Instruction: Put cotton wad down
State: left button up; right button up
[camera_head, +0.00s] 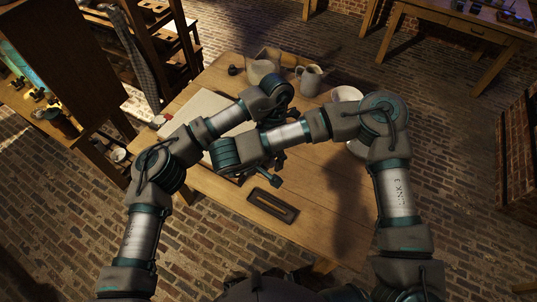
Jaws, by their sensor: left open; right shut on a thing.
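My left arm reaches in from the left, and its wrist bends over the table's middle. The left gripper (266,112) is open and mostly hidden behind my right forearm. My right arm crosses in front of it from the right, with its wrist bent down over the left part of the table. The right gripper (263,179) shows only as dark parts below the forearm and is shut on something. I cannot make out the cotton wad, which is hidden or too small to see.
The wooden table (335,215) bears a pale board (195,108), a grey jug (310,80), a white bowl (347,93) and a wooden tray (280,57) at the back. A dark frame (273,205) lies near the front edge. The table's front right is clear.

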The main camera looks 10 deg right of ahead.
pick_arm(q)
jog(key=c, duration=1.2)
pick_arm(e)
jog(key=o, duration=1.1)
jog(key=shift+r, duration=0.1)
